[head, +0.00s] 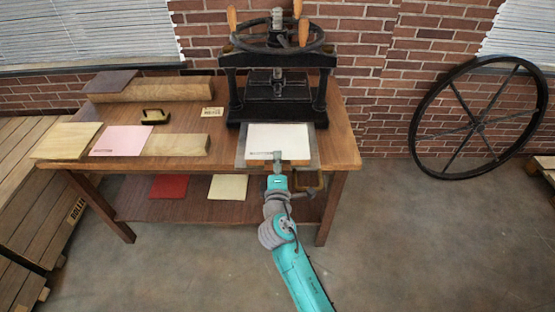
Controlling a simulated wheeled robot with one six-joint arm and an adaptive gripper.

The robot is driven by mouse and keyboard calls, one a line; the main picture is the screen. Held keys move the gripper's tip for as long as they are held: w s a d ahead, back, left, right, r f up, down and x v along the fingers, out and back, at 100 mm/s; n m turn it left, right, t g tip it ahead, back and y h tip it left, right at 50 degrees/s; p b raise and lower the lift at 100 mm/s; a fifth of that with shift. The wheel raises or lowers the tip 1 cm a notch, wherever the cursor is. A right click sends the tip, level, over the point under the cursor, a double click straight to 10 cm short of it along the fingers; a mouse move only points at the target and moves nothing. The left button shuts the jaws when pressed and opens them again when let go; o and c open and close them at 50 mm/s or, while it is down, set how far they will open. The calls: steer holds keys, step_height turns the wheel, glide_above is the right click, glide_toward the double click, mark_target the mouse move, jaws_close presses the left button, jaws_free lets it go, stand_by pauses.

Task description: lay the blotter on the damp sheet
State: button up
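A white sheet (277,138) lies flat on the grey bed (243,157) at the front of the black press, with small dark marks near its lower left edge. A pink sheet (122,139) lies at the left of the table, partly over a wooden plank, with similar marks at its lower left. No readable label shows which sheet is the blotter and which is the damp one. My gripper (278,157) is at the front edge of the white sheet, covering a little of it. Its fingers are too small to tell if they are open or shut, or touching the sheet.
The black press (277,85) with a handwheel stands behind the bed. A black-handled tool (155,117), a small label (212,112), planks and a pale yellow board (66,141) are on the table. Red (169,186) and cream (228,187) sheets lie on the lower shelf.

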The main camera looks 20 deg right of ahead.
steer(key=v, duration=1)
steer(key=shift+s, duration=0.4)
steer(key=shift+a+r, duration=0.1)
steer(key=s+d+f+m+g+y, duration=0.1)
steer(key=s+f+m+y, duration=0.3)
steer(key=s, duration=0.7)
steer(key=s+d+f+g+y, duration=0.1)
steer(key=s+f+g, duration=0.1)
steer(key=s+f, duration=0.65)
steer(key=s+r+m, duration=0.5)
steer(key=s, duration=0.6)
steer(key=s+d+r+m, duration=0.1)
steer(key=s+r+m, duration=0.4)
steer(key=s, duration=0.6)
steer(key=shift+s+d+r+y, duration=0.3)
steer(key=shift+s+d+r, duration=0.1)
steer(key=shift+r, duration=0.25)
